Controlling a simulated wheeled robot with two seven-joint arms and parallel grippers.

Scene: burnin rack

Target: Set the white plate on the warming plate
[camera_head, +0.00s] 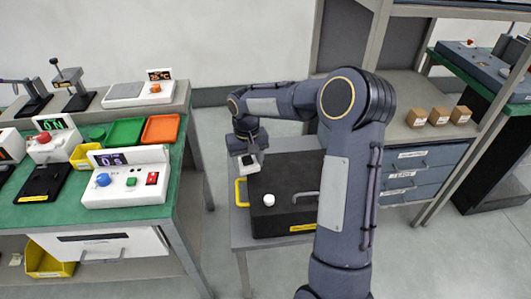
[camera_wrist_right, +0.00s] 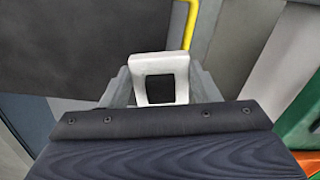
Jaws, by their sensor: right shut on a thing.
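My right gripper (camera_head: 248,160) is shut on the white plate (camera_head: 251,168), above the left edge of the black case. In the right wrist view the white plate (camera_wrist_right: 160,63) sits between the grey fingers of the right gripper (camera_wrist_right: 160,85), and a dark square opening shows in it. The warming plate (camera_head: 125,91) is a pale flat surface on a white unit with an orange knob and a small orange-lit display, on the raised back shelf of the left bench. Nothing lies on it. My left gripper is not in view.
The black case (camera_head: 285,172) with a white knob (camera_head: 268,200) stands on a grey cart. A yellow handle (camera_head: 240,192) is at its left. The green bench (camera_head: 160,216) holds a power unit (camera_head: 125,178), green and orange trays (camera_head: 161,128). A floor gap separates bench and cart.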

